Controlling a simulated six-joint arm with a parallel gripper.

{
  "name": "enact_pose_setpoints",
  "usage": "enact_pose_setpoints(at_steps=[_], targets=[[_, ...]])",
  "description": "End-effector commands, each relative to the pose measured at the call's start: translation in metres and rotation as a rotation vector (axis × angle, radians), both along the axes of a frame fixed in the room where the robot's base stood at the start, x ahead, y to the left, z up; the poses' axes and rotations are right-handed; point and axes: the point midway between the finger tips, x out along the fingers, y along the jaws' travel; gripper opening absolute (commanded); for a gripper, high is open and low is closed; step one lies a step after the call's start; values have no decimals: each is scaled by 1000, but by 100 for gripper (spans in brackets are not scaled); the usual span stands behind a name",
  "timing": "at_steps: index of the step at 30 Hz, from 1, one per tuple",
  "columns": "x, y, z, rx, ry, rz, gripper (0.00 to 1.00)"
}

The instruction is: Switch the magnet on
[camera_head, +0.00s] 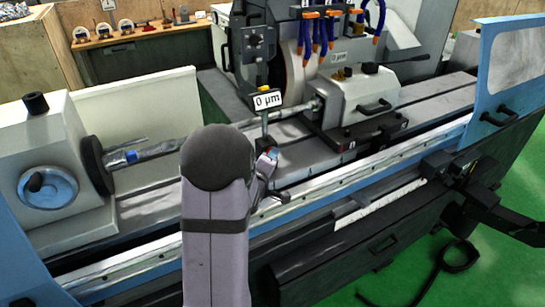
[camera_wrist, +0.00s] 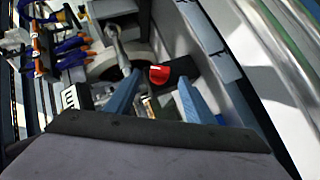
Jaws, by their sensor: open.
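A red rotary knob (camera_wrist: 160,75) with a pale mark sits on a black block (camera_wrist: 182,68) in the wrist view. It looks like the magnet switch, but I cannot read any label on it. My gripper (camera_wrist: 159,82) is open. Its two blue fingers lie on the left and right of the knob in the picture, with the knob showing between their tips. I cannot tell whether they touch it. In the head view my gripper (camera_head: 268,160) is over the machine's front middle, partly hidden by my own arm, and the knob is not clearly visible there.
A "0 µm" display (camera_head: 268,101) stands just behind my gripper. The workhead (camera_head: 50,140) is at left and the tailstock (camera_head: 350,98) at right. Blue and orange coolant nozzles (camera_head: 318,30) hang by the grinding wheel. A blue-framed guard (camera_head: 510,60) stands at far right.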

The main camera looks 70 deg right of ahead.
Motion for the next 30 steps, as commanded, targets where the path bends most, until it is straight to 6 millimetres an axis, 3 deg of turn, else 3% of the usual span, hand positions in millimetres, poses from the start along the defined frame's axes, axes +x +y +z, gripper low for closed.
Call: enact_pose_setpoints(at_steps=[12,26,30], targets=[[3,-39,-13,1,-1,-1,49],[3,-45,-16,0,-1,0,49],[3,-45,-16,1,-1,0,15]])
